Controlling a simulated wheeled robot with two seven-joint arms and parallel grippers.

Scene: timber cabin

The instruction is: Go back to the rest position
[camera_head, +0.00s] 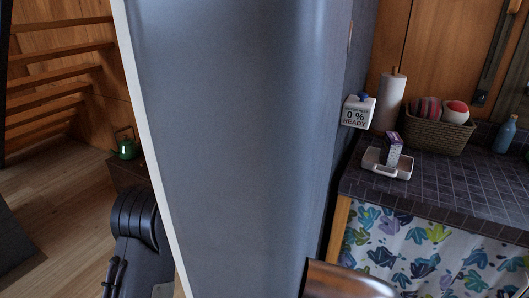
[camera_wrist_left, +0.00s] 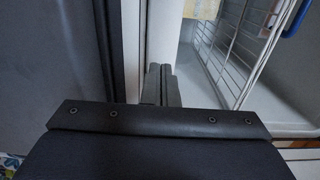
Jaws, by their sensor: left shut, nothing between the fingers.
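My left gripper (camera_wrist_left: 160,84) shows in the left wrist view, with its two dark fingers shut together and nothing between them. The fingers are close to the pale edge of a large blue-grey door or panel (camera_wrist_left: 62,60); I cannot tell whether they touch it. In the head view this tall panel (camera_head: 235,130) fills the middle. Part of my left arm shows at the lower left, but its gripper is hidden there. My right gripper is not in view.
A white wire rack (camera_wrist_left: 265,45) lies right of the fingers in a pale interior. A tiled counter (camera_head: 450,185) at the right holds a basket (camera_head: 440,131), a paper roll (camera_head: 389,103), a white tray (camera_head: 374,164) and a blue bottle (camera_head: 505,135). Wooden floor (camera_head: 50,195) is open at left.

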